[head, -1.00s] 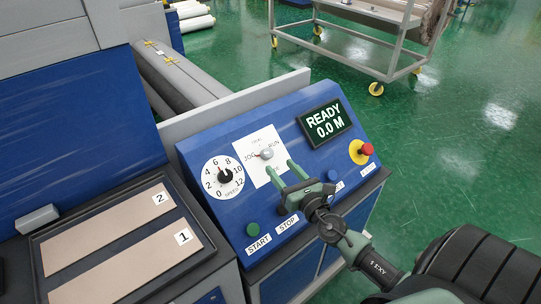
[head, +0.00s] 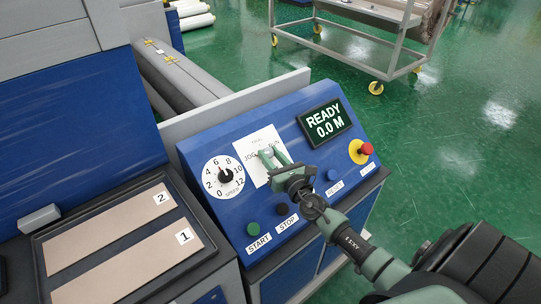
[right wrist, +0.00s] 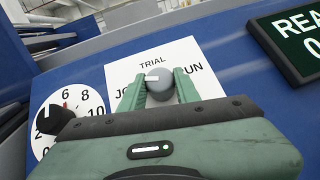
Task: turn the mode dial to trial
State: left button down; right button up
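The mode dial is a round grey knob with a white mark (right wrist: 160,88) on a white plate (right wrist: 120,72) of the blue sloped panel. In the right wrist view the plate reads TRIAL above the knob, with JOG partly hidden at left and RUN at right. The white mark sits on the knob's left side, towards JOG. My right gripper (head: 271,153) is at the dial, its two green fingers either side of the knob. It looks open; whether the fingers touch the knob is not clear. The fingers also show in the right wrist view (right wrist: 160,88). My left gripper is not in view.
A speed dial (head: 224,175) is left of the plate. START (head: 253,229) and STOP (head: 281,209) buttons lie below, a blue RESET button (head: 332,175) right. A red emergency knob (head: 366,148) and a READY 0.0 M display (head: 326,122) are at right.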

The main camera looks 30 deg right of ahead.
jog(key=shift+a+r+m+h+p, duration=0.1)
jog(key=shift+r+m+h+p, duration=0.1)
jog(key=shift+m+h+p, duration=0.5)
grip_shut()
jog(key=m+g+h+p, duration=0.1)
jog(key=m+h+p, duration=0.1)
jog(key=m+p, duration=0.1)
jog(key=m+g+h+p, duration=0.1)
jog(key=m+h+p, duration=0.1)
jog(key=m+p, duration=0.1)
jog(key=shift+w+a+r+g, duration=0.1)
jog(key=shift+a+r+g, duration=0.1)
jog(key=shift+g, duration=0.1)
jog(key=m+g+h+p, duration=0.1)
jog(key=m, duration=0.1)
jog(key=m+g+h+p, duration=0.1)
jog(key=m+g, duration=0.1)
jog(key=shift+w+a+h+p, duration=0.1)
jog(key=shift+h+p, duration=0.2)
jog(key=shift+h, duration=0.1)
jog(key=shift+w+f+m+g+h+p, duration=0.1)
jog(key=shift+m+g+h+p, duration=0.25)
jog(key=shift+m+g, duration=0.85)
jog(key=shift+m+g+h+p, duration=0.15)
jog(key=shift+m+g+p, duration=0.5)
jog(key=shift+m, duration=0.85)
jog(key=shift+g, duration=0.35)
jog(key=o, duration=1.2)
grip_release()
jog(key=shift+c, duration=0.2)
